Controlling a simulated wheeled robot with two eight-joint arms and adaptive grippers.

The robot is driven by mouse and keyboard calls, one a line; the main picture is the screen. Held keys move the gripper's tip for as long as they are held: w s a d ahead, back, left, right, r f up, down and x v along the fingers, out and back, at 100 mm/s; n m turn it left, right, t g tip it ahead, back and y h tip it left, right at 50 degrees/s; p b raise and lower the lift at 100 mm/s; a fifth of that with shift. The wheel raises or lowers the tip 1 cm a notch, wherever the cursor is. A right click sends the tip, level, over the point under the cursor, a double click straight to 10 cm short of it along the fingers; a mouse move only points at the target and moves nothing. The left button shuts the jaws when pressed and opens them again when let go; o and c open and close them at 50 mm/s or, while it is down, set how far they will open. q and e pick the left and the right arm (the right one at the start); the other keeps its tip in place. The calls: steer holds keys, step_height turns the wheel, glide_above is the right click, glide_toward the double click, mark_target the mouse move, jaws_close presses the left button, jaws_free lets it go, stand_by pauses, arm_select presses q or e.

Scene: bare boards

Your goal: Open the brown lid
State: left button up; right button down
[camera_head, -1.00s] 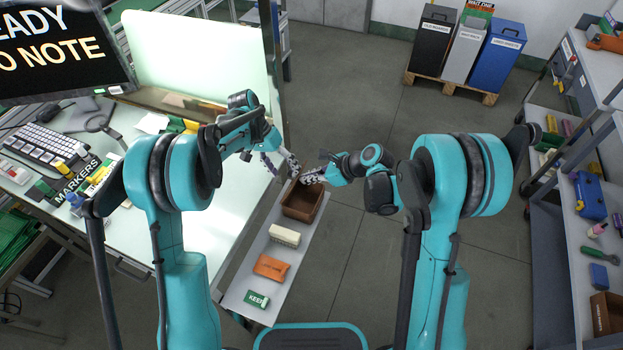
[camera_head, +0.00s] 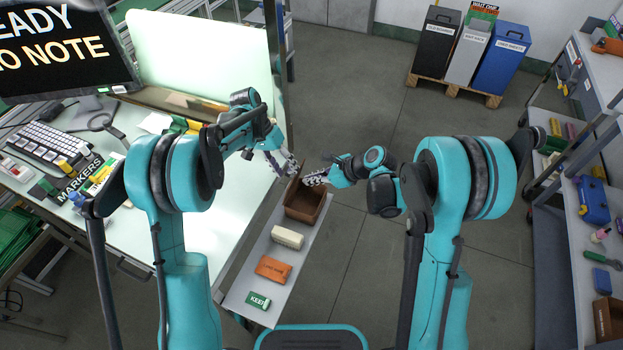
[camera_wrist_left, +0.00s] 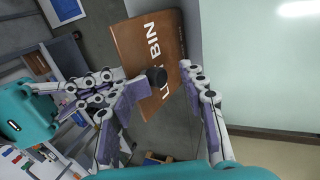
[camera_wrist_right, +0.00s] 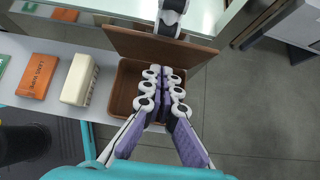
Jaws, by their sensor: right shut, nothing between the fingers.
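The brown lid (camera_wrist_right: 150,45) stands raised along the far side of the brown bin (camera_head: 306,202). The bin's inside shows. In the left wrist view the lid (camera_wrist_left: 141,50) fills the space beyond my left fingers, its white lettering partly hidden. My left gripper (camera_wrist_left: 172,74) has its fingers apart at the lid's edge; contact is unclear. One of its fingers overlaps the lid's top edge in the right wrist view. My right gripper (camera_wrist_right: 164,75) is shut and empty, over the bin opening in front of the lid.
The bin sits on a narrow grey shelf (camera_head: 245,290) with a cream block (camera_head: 287,237), an orange block (camera_head: 273,270) and a green block (camera_head: 258,301). The white worktable (camera_head: 200,215) lies to the left. The floor right of the shelf is clear.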

arm_select(q)
steer(key=v, duration=1.1)
steer(key=s+a+r+n+t+y, duration=0.1)
steer(key=s+r+t, duration=0.1)
steer(key=s+r, duration=0.3)
steer(key=s+a+r+n+t+y, duration=0.1)
steer(key=s+a+r+n+t, duration=0.1)
steer(key=s, duration=0.5)
steer(key=s+a+f+n+t+y+p, duration=0.1)
steer(key=s+a+f+t+y+p, duration=0.1)
steer(key=s, duration=1.2)
steer(key=a+t, duration=0.1)
steer(key=t, duration=0.1)
steer(key=shift+s+n+t, duration=0.25)
steer(key=shift+n+t, duration=0.05)
steer(key=shift+t, duration=0.1)
arm_select(e)
steer(key=shift+w+a+r+g+h, duration=0.25)
steer(key=shift+a+r+g+h, duration=0.2)
steer(key=shift+a+h, duration=0.3)
arm_select(q)
steer(key=shift+a+f, duration=0.1)
arm_select(e)
steer(key=shift+d, duration=0.1)
arm_select(q)
steer(key=shift+a, duration=0.1)
